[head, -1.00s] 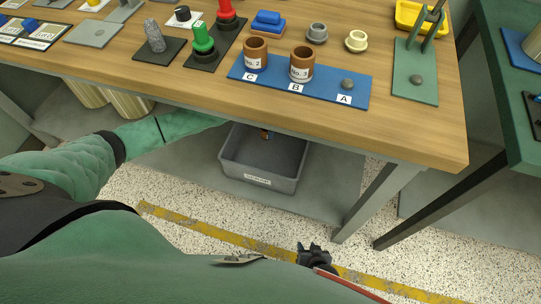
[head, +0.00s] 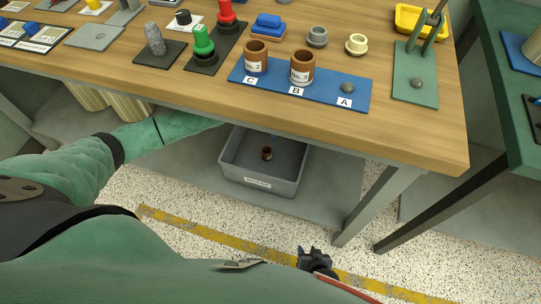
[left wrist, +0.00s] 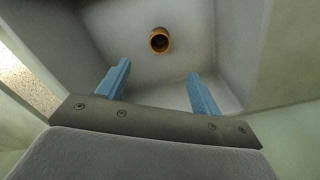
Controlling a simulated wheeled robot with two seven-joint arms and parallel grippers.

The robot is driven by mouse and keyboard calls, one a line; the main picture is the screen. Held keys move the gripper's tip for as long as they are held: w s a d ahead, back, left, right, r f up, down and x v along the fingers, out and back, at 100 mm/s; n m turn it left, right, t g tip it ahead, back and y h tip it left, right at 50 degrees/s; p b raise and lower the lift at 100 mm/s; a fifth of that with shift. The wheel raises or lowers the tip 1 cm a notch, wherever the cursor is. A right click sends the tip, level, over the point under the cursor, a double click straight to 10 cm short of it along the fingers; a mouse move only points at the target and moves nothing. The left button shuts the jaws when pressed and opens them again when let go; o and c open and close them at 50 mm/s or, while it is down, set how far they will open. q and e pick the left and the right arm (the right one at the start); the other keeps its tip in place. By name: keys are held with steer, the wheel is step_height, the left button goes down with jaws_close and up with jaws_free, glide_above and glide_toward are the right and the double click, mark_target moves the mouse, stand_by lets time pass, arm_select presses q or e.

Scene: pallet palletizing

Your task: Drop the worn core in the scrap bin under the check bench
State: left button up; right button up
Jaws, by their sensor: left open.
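The worn core, a small brown ring-like cylinder (head: 266,153), is inside the grey scrap bin (head: 258,183) under the wooden check bench (head: 400,135). I cannot tell for certain whether it rests on the bin floor. In the left wrist view the core (left wrist: 159,40) is beyond the fingertips, apart from both. My left gripper (left wrist: 158,72) is open and empty, its two blue fingers pointing into the bin. In the head view the bench edge hides it. My right gripper (head: 314,258) is low in front of the bench, dark and small; its jaws are unclear.
On the bench, a blue board (head: 325,92) holds two brown labelled cores (head: 302,68) and a grey stud. A red button (head: 227,12), a green button (head: 203,40) and a yellow tray (head: 418,18) stand nearby. The bench leg (head: 380,205) is right of the bin.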

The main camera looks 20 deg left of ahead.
arm_select(q)
step_height(320, 180, up, 6)
steer(key=shift+f, duration=0.1)
steer(key=shift+d, duration=0.1)
stand_by(0.5)
